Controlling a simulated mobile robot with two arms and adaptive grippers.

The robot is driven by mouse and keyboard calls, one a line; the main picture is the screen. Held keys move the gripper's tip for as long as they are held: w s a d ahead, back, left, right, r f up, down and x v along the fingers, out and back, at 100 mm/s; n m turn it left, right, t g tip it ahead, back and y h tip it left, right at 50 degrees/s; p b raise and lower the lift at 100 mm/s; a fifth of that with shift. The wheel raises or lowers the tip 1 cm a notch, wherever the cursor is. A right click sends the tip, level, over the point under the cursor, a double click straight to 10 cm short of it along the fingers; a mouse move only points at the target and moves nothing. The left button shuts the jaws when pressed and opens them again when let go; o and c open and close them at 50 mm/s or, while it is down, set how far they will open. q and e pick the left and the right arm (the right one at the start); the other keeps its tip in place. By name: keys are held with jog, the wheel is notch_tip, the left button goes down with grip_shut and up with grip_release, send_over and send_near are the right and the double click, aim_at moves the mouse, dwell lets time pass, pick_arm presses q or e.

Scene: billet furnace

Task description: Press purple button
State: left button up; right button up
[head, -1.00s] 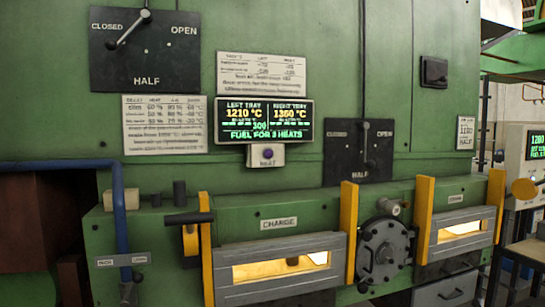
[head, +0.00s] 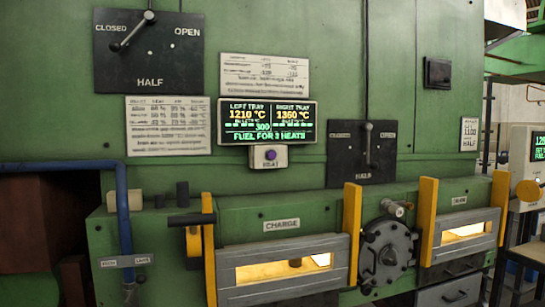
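The purple button (head: 270,154) is a small round button on a light grey box labelled HEAT (head: 268,159). The box sits on the green furnace front, directly below the display (head: 267,121). The display reads left tray 1210 °C, right tray 1360 °C and fuel for several heats. Nothing covers the button. Neither of my grippers shows in the head view.
A black lever plate (head: 148,60) is at upper left, and another (head: 361,152) is right of the button. Below, yellow posts (head: 352,235) flank a glowing charge door (head: 284,272). A round grey hatch (head: 388,255) and a blue pipe (head: 122,215) stick out.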

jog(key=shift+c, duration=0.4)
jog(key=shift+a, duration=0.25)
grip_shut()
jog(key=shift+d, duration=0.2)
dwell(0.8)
